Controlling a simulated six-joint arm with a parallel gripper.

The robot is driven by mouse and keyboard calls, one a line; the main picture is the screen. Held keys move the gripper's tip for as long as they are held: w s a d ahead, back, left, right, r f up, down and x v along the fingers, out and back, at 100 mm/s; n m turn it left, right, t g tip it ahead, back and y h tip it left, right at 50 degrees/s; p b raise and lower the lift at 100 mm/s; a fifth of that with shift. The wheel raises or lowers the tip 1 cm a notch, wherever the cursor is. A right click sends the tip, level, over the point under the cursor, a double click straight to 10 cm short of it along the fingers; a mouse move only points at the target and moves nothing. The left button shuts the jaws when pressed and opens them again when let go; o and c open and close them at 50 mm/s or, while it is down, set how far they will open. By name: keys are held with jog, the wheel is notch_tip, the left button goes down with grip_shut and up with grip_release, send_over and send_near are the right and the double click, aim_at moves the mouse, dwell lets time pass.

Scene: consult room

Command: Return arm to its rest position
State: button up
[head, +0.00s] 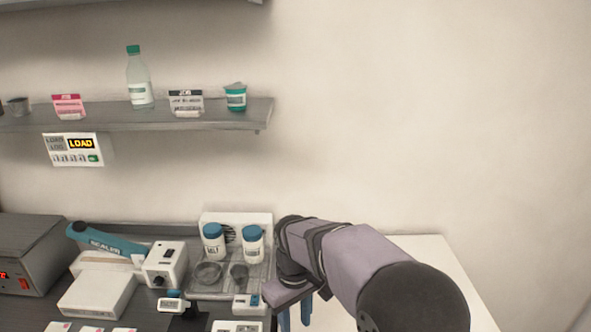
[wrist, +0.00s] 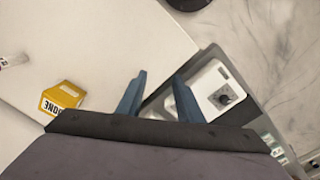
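My arm reaches in from the lower right of the head view, with my gripper (head: 293,315) pointing down at the bottom edge. It is beside the right end of the dark counter, near the white table (head: 430,262). In the wrist view my gripper's two blue fingers (wrist: 158,95) are apart with nothing held between them. Below them are the white table's edge and a white device with a black knob (wrist: 222,98). The fingertips appear clear of both. The lower part of the fingers is cut off in the head view.
Two blue-capped jars (head: 253,243) stand on a tray left of my gripper. A blue-handled sealer (head: 108,240) and a knobbed box (head: 165,264) are farther left. A yellow box (wrist: 62,97) sits on the white table. A shelf (head: 200,115) hangs above; the right wall area is clear.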

jog(key=s+d+f+m, duration=0.2)
jog(key=s+d+m, duration=0.1)
jog(key=s+d, duration=0.4)
jog(key=s+d+f+m, duration=0.2)
jog(key=s+d+m, duration=0.2)
jog(key=s+d, duration=0.4)
jog(key=s, duration=0.2)
jog(key=shift+s+f, duration=0.3)
dwell(1.8)
